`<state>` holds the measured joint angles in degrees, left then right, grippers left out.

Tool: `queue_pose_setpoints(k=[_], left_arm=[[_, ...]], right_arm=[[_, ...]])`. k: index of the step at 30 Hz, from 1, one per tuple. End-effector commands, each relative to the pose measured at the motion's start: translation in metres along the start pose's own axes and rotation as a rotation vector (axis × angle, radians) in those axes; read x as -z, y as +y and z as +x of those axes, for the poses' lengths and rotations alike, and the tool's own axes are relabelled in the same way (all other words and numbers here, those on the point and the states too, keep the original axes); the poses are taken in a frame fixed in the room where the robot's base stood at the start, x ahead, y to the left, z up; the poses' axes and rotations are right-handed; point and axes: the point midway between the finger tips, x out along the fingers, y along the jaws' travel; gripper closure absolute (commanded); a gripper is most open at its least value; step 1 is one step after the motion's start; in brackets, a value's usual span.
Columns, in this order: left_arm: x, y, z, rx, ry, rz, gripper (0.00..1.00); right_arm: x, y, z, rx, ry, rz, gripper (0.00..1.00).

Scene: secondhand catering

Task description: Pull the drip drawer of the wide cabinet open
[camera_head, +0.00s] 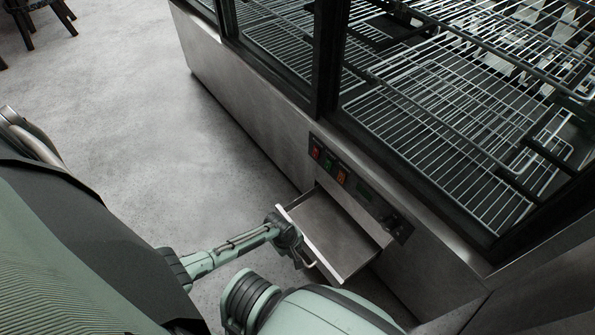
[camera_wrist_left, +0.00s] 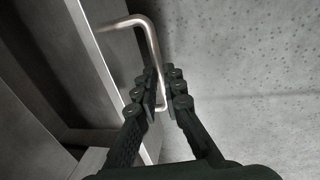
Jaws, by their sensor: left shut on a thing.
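The wide cabinet (camera_head: 255,105) is a steel unit with glass-sided wire shelves above. Its drip drawer (camera_head: 337,232) stands pulled out from the lower front, a shallow steel tray with a flat interior. The drawer's bent metal handle (camera_wrist_left: 147,40) crosses the left wrist view, and its front face (camera_wrist_left: 108,60) is beside it. My left gripper (camera_wrist_left: 162,100) is shut on the handle, its dark fingers on either side of the bar. In the head view the left gripper (camera_head: 298,248) is at the drawer's front, partly hidden. My right gripper is not in view.
A control panel (camera_head: 350,182) with red, green and orange switches is above the drawer. Wire racks (camera_head: 440,110) fill the cabinet. The grey floor (camera_head: 130,120) to the left is clear. Dark furniture legs (camera_head: 45,20) stand at the far left.

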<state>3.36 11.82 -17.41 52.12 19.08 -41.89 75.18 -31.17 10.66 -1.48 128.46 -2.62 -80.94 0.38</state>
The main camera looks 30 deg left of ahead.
Motion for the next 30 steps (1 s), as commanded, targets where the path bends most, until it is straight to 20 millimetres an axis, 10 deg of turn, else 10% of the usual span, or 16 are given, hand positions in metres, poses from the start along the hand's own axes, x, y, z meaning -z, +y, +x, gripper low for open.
queue_pose_setpoints(k=[14, 19, 30], left_arm=[[-0.0021, -0.0047, 0.0012, 0.005, -0.003, 0.001, 1.00], [-0.0015, -0.0039, 0.0008, 0.004, -0.002, 0.001, 0.70], [-0.0004, -0.0024, -0.0022, 0.001, -0.001, 0.000, 0.69]], right_arm=[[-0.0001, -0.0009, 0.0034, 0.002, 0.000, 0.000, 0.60], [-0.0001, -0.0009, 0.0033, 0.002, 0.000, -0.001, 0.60], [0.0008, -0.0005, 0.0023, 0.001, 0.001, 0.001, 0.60]])
